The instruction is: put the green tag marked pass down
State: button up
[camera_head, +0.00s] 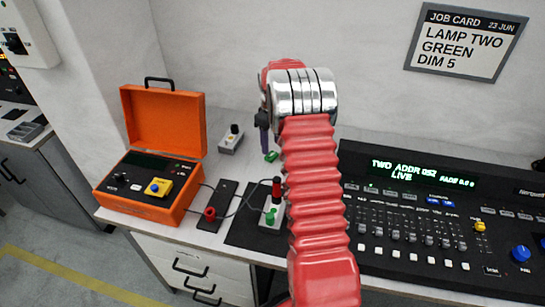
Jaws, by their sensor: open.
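A small green piece (271,156), likely the green tag, shows on the white bench (215,150) just below and right of my gripper's fingers. It is too small for me to read any mark on it. My gripper (264,148) is open, pointing down behind my red ribbed arm. The arm hides part of the gripper and the bench behind it. I cannot tell whether the fingertips touch the green piece.
An orange tester case (150,205) stands open at left. A lighting console (420,220) fills the right. A job card (465,42) hangs above.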

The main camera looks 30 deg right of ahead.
aim_at(272, 155)
jog(key=shift+d+f, duration=0.15)
jog(key=shift+f, duration=2.45)
jog(key=shift+c, duration=0.5)
jog(key=c, duration=0.8)
jog(key=shift+r, duration=0.1)
notch_tip(272, 155, up, 10)
